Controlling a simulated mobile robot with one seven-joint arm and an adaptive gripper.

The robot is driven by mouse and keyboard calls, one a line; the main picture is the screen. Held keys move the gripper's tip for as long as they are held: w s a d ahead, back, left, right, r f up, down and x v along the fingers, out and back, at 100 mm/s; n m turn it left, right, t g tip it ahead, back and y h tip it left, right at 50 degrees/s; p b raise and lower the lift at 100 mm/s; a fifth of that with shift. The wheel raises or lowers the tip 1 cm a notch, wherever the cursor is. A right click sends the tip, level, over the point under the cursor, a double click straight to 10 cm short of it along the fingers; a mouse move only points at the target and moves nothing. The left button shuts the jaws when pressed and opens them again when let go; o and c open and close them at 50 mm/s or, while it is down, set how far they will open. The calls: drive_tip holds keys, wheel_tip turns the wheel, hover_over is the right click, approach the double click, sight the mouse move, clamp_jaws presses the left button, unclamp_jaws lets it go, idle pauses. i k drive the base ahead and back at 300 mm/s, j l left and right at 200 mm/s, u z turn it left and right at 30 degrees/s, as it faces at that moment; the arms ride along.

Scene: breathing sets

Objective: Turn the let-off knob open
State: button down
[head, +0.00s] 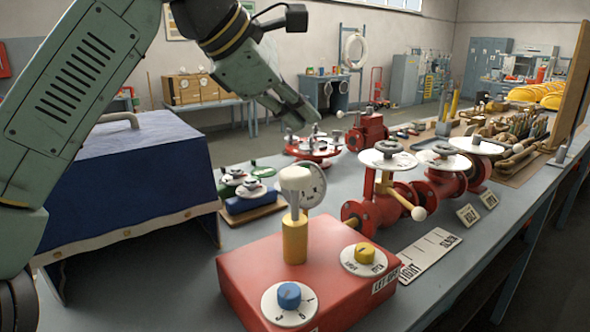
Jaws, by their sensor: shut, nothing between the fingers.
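A red box (255,265) stands at the front of the grey bench. On its top right is a yellow knob (365,252) on a white dial with small words at its left and right, the right one looking like "OPEN". A label (385,279) that seems to read "LET OFF" is on the box edge below it. Which way the knob points is too small to tell. My gripper (300,119) is shut and empty, above and behind the box, well apart from the knob, over the red valve wheels.
A blue knob (289,295) on a dial and a yellow post with a pale top (295,220) share the box. Red valves (380,205) stand behind right, a blue-covered case (135,180) at left. A printed card (430,253) lies to the right.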

sight(364, 253)
drive_tip(key=k+j, duration=0.2)
drive_tip(key=j, duration=0.15)
drive_tip(key=k+j, duration=0.25)
drive_tip(key=j, duration=0.15)
drive_tip(key=k+j, duration=0.2)
drive_tip(key=j, duration=0.15)
